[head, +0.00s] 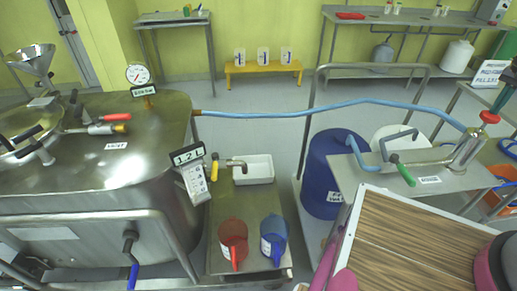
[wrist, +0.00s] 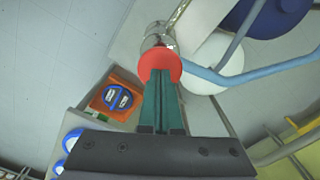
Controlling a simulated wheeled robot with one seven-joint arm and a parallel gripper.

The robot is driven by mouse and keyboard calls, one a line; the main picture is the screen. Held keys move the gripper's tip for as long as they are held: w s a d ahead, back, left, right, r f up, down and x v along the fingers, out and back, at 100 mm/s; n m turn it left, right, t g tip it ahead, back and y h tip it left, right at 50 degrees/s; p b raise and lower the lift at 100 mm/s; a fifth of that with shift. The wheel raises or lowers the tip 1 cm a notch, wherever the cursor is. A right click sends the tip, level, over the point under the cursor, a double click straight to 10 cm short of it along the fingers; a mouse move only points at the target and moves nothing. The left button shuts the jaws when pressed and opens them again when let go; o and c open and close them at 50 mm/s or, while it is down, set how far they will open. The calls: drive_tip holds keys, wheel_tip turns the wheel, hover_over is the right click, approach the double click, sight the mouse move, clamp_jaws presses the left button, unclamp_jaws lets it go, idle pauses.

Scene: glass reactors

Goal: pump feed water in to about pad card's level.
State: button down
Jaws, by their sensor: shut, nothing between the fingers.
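The hand pump (head: 465,150) stands on a steel bench at right, with a red knob (head: 489,117) on top. In the wrist view my gripper (wrist: 162,78) is shut and empty, its green fingertips in line with the red knob (wrist: 160,63); I cannot tell if they touch. A blue hose (head: 330,107) links the pump with the steel vessel (head: 150,180) at left. A blue drum (head: 325,170), its label partly legible, stands below the bench. The display (head: 188,155) on the vessel reads 1.2 L. A printed card (head: 195,183) hangs under it, too small to read.
A tap stands over a white tray (head: 257,170). A red jug (head: 233,241) and a blue jug (head: 273,238) stand on the low steel table. An orange crate (wrist: 113,95) lies beside the bench.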

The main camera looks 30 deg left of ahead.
drive_tip(key=shift+r, duration=3.15)
drive_tip(key=shift+f, duration=4.55)
drive_tip(key=shift+r, duration=4.55)
drive_tip(key=shift+r, duration=0.15)
drive_tip(key=shift+r, duration=2.9)
